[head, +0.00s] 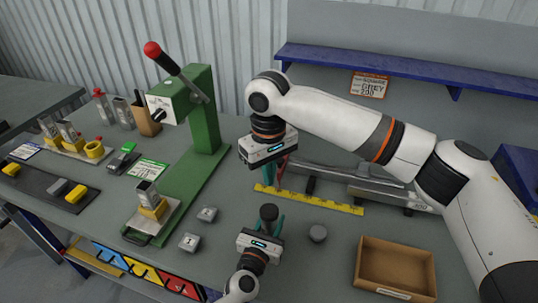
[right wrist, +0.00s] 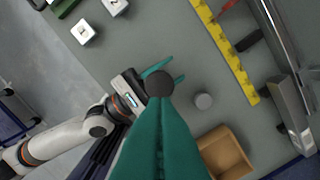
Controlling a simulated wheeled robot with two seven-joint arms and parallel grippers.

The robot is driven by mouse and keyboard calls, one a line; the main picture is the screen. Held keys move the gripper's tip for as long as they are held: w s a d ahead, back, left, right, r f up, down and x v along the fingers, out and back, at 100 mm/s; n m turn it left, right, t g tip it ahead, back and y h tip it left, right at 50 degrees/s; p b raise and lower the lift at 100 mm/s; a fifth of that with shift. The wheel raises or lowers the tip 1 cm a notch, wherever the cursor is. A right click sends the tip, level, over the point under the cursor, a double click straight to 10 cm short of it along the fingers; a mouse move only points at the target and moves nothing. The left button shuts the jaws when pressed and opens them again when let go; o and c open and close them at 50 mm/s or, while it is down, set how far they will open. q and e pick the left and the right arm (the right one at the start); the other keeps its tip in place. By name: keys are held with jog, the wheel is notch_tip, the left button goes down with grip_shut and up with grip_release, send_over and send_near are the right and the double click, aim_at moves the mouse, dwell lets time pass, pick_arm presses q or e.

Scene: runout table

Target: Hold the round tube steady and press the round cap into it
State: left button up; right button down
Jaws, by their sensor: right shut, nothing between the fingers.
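The round tube (head: 268,224) stands upright near the table's front middle. Its top is a dark round disc (right wrist: 160,83); I cannot tell whether this is the round cap or how deep it sits. My left gripper (head: 269,224) has its teal fingers on either side of the tube and appears to hold it; it also shows in the right wrist view (right wrist: 168,75). My right gripper (head: 272,182) is shut and empty, pointing down above and slightly behind the tube. In the right wrist view its closed fingers (right wrist: 160,100) partly overlap the disc's edge.
A loose grey round piece (head: 317,233) lies right of the tube, near an open brown tray (head: 361,270). A yellow toothed strip (head: 310,199) lies behind. Two numbered grey blocks (head: 207,214) and a green lever press (head: 202,115) stand left.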

aim_at(269, 210)
jog(key=shift+s+f, duration=0.1)
jog(key=shift+f, duration=4.25)
jog(key=shift+f, duration=0.35)
jog(key=shift+r, duration=3.55)
pick_arm(q)
jog(key=o, duration=1.1)
